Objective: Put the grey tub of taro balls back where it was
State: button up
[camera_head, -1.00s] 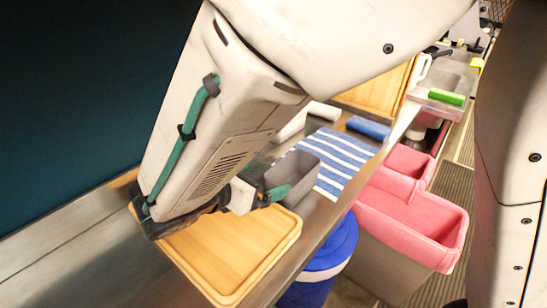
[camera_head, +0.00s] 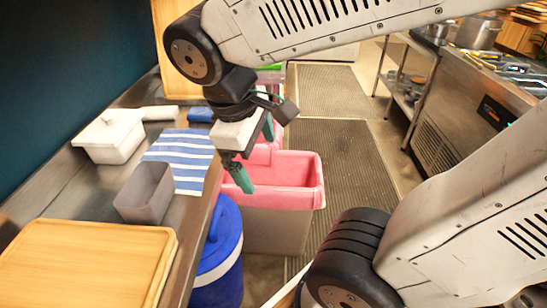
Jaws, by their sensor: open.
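The grey tub (camera_head: 146,194) stands upright on the steel counter, at the near end of the blue-and-white striped cloth (camera_head: 182,150) and behind the wooden board. Its contents do not show clearly. My gripper (camera_head: 254,153) is open and empty, with green fingertips apart. In the picture it is to the right of the tub and clear of it, in front of the pink-lined bin.
A white lidded container (camera_head: 108,138) stands at the back of the counter. A wooden board (camera_head: 90,262) lies at the near end. A blue barrel (camera_head: 219,262) and a pink-lined bin (camera_head: 290,170) stand beside the counter. Floor mats (camera_head: 350,160) lie beyond.

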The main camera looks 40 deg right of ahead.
jog(key=shift+s+d+r+m+t+y, duration=0.15)
jog(key=shift+s+m+t+y, duration=0.1)
jog(key=shift+s+m+y, duration=0.5)
jog(key=shift+s+r+m+t+y, duration=0.15)
jog(key=shift+s+m+t+y, duration=0.15)
jog(key=shift+s+m, duration=0.75)
jog(key=shift+s+d+r+m+t+y, duration=0.2)
jog(key=shift+s+m+y, duration=0.35)
jog(key=shift+m, duration=0.65)
